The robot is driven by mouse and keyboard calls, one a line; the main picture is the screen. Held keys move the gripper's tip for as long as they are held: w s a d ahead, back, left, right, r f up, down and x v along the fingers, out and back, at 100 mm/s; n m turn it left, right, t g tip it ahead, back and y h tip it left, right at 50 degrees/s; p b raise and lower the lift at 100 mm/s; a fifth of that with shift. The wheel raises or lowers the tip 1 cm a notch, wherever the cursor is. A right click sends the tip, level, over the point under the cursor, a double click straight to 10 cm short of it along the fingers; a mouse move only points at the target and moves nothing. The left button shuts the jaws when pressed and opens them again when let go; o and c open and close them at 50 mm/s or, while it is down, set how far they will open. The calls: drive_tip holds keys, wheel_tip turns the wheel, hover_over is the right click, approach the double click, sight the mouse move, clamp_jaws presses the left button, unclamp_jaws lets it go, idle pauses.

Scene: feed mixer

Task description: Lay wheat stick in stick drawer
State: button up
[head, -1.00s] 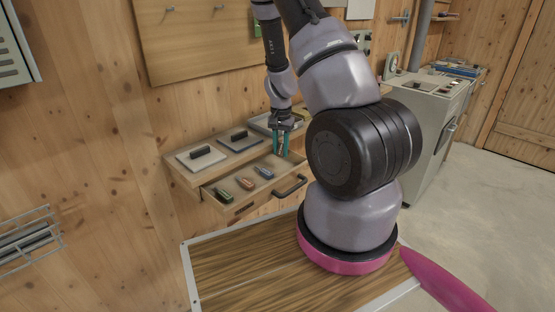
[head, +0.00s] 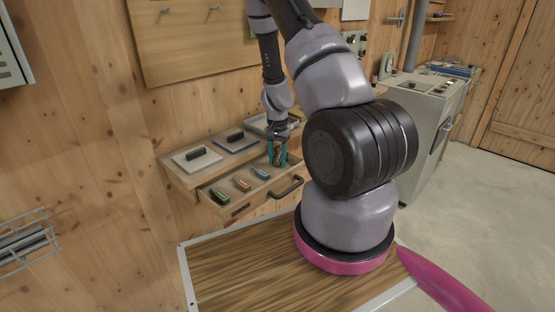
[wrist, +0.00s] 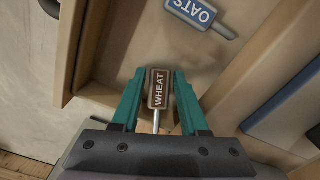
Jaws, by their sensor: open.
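The wheat stick (wrist: 160,90) has a brown label reading WHEAT and a thin silver shaft. In the wrist view it sits between the teal fingertips of my gripper (wrist: 160,74), with narrow gaps beside the label. My gripper (head: 278,163) is open, at the right end of the pulled-out stick drawer (head: 240,210). The drawer floor (wrist: 225,65) shows beyond the stick; I cannot tell whether the stick touches it. The blue oats stick (wrist: 192,12) lies in the drawer, also seen in the head view (head: 260,173).
An orange stick (head: 242,185) and a green stick (head: 220,197) lie further left in the drawer. Lidded bins with black handles (head: 197,154) stand on the shelf behind. The drawer handle (head: 287,187) juts out in front.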

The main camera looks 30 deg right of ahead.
wheel_tip(320, 180, up, 12)
drive_tip(key=r, duration=0.1)
wheel_tip(320, 180, up, 10)
drive_tip(key=n+t+y, duration=0.1)
drive_tip(key=t+y, duration=0.1)
hover_over(277, 161)
drive_tip(key=s+a, duration=0.2)
drive_tip(key=a, duration=0.3)
drive_tip(key=s+a+r+n+t, duration=0.2)
drive_tip(key=s+a+r, duration=0.1)
drive_tip(key=s+r, duration=0.6)
drive_tip(key=s+a+r+n+t, duration=0.2)
drive_tip(key=s+a+r+t, duration=0.1)
drive_tip(key=s+r, duration=0.7)
wheel_tip(277, 161, up, 2)
drive_tip(key=shift+a+r, duration=0.1)
drive_tip(key=shift+a, duration=0.6)
